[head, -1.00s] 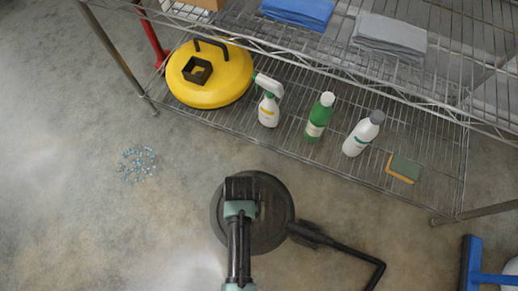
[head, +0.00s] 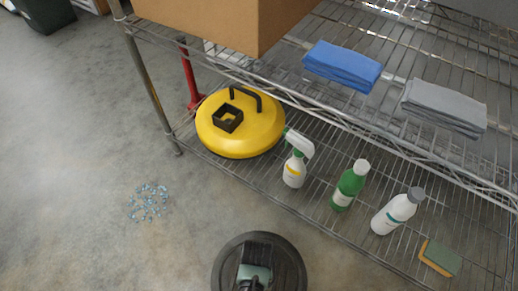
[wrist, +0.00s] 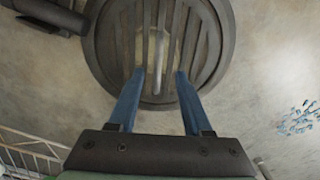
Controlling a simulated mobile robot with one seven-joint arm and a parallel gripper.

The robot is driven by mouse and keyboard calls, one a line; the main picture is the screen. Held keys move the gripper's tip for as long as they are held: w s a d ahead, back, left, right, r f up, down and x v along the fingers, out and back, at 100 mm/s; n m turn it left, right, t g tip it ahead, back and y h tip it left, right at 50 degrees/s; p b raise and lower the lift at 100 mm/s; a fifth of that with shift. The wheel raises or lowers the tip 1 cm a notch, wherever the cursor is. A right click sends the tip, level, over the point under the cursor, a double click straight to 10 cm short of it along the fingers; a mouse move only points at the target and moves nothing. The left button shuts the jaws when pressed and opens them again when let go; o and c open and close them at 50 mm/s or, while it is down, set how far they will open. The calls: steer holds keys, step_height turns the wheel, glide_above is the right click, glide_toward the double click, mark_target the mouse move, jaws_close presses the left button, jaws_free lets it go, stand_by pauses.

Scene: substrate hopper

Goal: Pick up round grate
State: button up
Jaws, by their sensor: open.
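The round grate (wrist: 108,58) is a dark disc with parallel slats, lying on the concrete floor and filling the upper middle of the wrist view. A paler narrow bar shows at its middle. My gripper (wrist: 160,75) has two blue fingers, apart and empty, reaching over the near half of the grate on either side of that bar. I cannot tell whether they touch it. In the head view the grate (head: 293,262) is at the bottom edge, partly covered by my arm; the fingertips are hidden there.
A wire shelf holds a yellow round machine (head: 245,135), a spray bottle (head: 294,173), a green bottle (head: 348,188), a white bottle (head: 395,213) and a sponge (head: 440,258). A cardboard box (head: 225,22) sits above. Blue bits (head: 148,203) lie on open floor at left.

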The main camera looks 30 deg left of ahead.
steer(key=f+b, duration=0.4)
steer(key=f, duration=0.1)
steer(key=shift+w+b, duration=0.35)
steer(key=shift+b, duration=0.05)
steer(key=shift+r, duration=0.1)
jaws_close()
steer(key=shift+r, duration=0.1)
stand_by(0.8)
